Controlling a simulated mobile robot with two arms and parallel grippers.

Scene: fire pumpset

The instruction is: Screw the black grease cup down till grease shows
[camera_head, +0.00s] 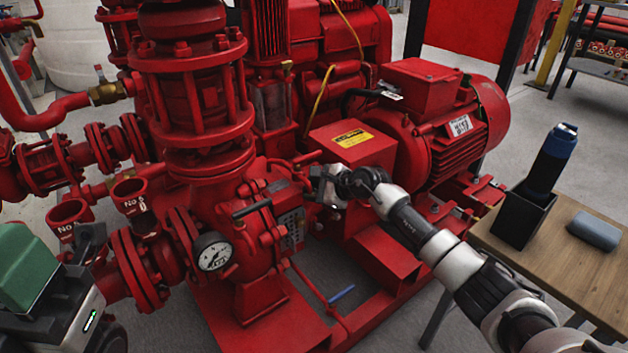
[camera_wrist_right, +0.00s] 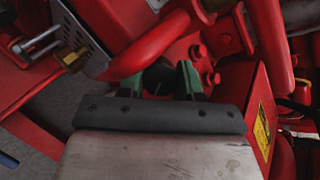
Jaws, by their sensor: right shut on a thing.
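The black grease cup (camera_wrist_right: 158,76) shows in the right wrist view as a dark round thing between the green-padded fingers, close to a red pipe. My right gripper (camera_wrist_right: 163,78) is shut on it. In the head view my right gripper (camera_head: 322,184) reaches in against the red pump, beside the perforated grey guard (camera_head: 290,229). The cup cannot be made out there, being hidden by the gripper. No grease can be made out in either view. Part of my left gripper (camera_head: 60,270) shows at the lower left edge, away from the cup; its jaws are not clear.
The red motor (camera_head: 440,120) and a red box with a yellow label (camera_head: 350,138) stand behind the gripper. A pressure gauge (camera_head: 212,251) faces forward. A wooden table (camera_head: 575,265) at the right holds a black holder with a dark cylinder (camera_head: 550,160) and a grey-blue case (camera_head: 594,230).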

